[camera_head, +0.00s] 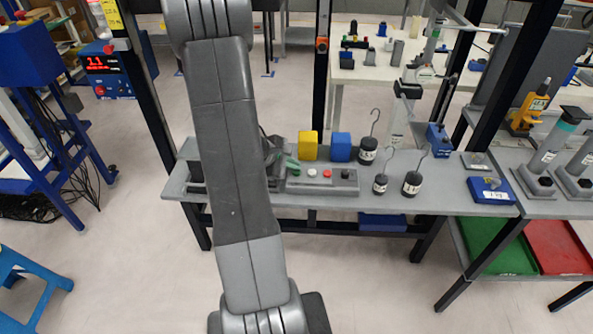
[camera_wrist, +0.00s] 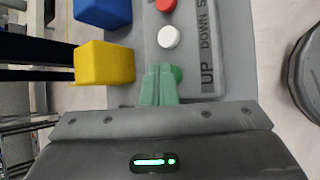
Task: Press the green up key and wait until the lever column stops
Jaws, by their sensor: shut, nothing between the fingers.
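The grey key box (camera_head: 322,187) lies on the bench. In the wrist view its panel (camera_wrist: 208,45) carries the words UP and DOWN. The green up key (camera_wrist: 177,74) shows as a green edge beside my green fingertips, beside the word UP; the rest is hidden by the fingers. My gripper (camera_wrist: 161,84) is shut and empty, its tips over or against that key; I cannot tell whether they press it. In the head view my gripper (camera_head: 291,163) is at the left end of the box. I cannot tell surely which upright is the lever column.
A white key (camera_wrist: 168,37) and a red key (camera_wrist: 166,5) sit along the panel. A yellow block (camera_wrist: 104,63) and a blue block (camera_wrist: 103,12) stand close beside the box. Black hooked weights (camera_head: 412,183) stand to its right. A red-digit display (camera_head: 104,63) is at left.

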